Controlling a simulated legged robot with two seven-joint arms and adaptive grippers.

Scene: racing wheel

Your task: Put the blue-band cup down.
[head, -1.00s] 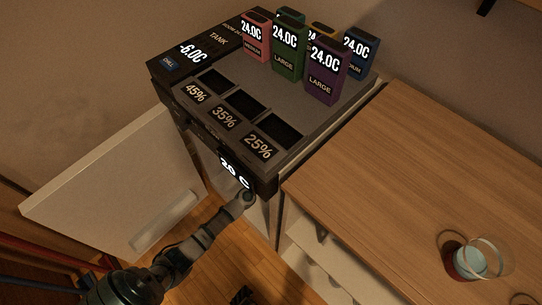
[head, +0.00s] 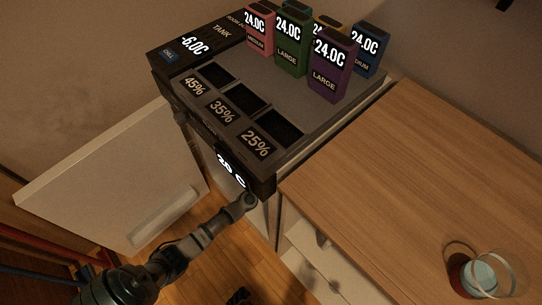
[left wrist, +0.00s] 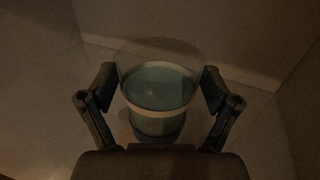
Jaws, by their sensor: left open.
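In the left wrist view a clear cup (left wrist: 158,92) with bluish contents and a pale band stands between the fingers of my left gripper (left wrist: 160,90). The band's colour is hard to tell in the dim light. The fingers are open, one on each side of the cup. The cup looks upright on a pale surface inside a dim enclosed space. In the head view my left arm reaches in under the 20 C display (head: 231,170), and its gripper and this cup are hidden there. My right gripper is not in view.
An open pale door (head: 105,180) stands left of my arm. Several coloured boxes, including a purple one (head: 330,75), stand on the cabinet top. Glassware (head: 482,275) with reddish and pale blue parts sits at the wooden counter's (head: 400,180) front right. Most of the counter is clear.

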